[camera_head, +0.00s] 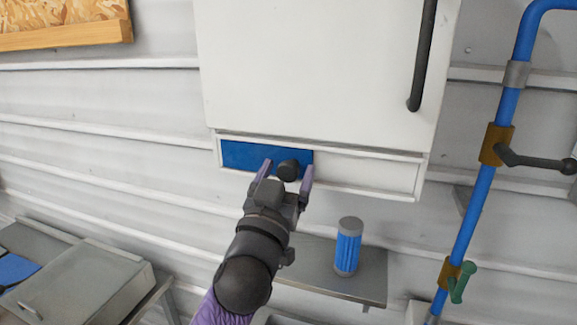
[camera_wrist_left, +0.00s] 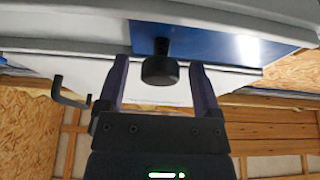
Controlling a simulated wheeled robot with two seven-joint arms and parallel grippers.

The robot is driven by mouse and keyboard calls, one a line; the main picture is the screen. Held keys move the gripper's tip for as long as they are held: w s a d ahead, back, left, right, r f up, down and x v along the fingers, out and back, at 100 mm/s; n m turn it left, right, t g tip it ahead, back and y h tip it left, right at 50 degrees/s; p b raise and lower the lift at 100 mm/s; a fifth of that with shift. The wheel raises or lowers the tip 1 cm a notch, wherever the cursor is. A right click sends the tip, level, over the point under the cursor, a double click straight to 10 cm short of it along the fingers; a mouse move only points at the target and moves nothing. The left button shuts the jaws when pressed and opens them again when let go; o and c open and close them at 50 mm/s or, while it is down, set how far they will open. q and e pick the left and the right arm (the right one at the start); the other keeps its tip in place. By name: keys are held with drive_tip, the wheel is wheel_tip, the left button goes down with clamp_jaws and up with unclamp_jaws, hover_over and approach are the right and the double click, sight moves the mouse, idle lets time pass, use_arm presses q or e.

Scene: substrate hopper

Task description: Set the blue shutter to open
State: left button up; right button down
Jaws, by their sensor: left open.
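The blue shutter (camera_head: 240,155) fills the left half of a slot along the bottom of the white hopper (camera_head: 315,75). A black round knob (camera_head: 289,170) stands out near the shutter's right end. My left gripper (camera_head: 286,174) is open, with its two purple fingers on either side of the knob. In the left wrist view the blue shutter (camera_wrist_left: 225,45) is above, and the knob (camera_wrist_left: 159,70) sits between the fingers of the left gripper (camera_wrist_left: 160,76). Gaps show between the fingers and the knob. My right gripper is not in view.
The slot's right half shows a pale panel (camera_head: 370,173). Below is a metal shelf (camera_head: 315,277) with a blue and grey cylinder (camera_head: 347,247). A blue pipe (camera_head: 478,190) with a black lever (camera_head: 535,160) and a green lever (camera_head: 461,283) stands at right. A metal box (camera_head: 80,285) is at lower left.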

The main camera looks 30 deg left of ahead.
use_arm(q)
drive_tip(key=shift+w+a+r, duration=0.1)
drive_tip(key=shift+w+r, duration=0.05)
drive_tip(key=shift+w, duration=0.25)
clamp_jaws()
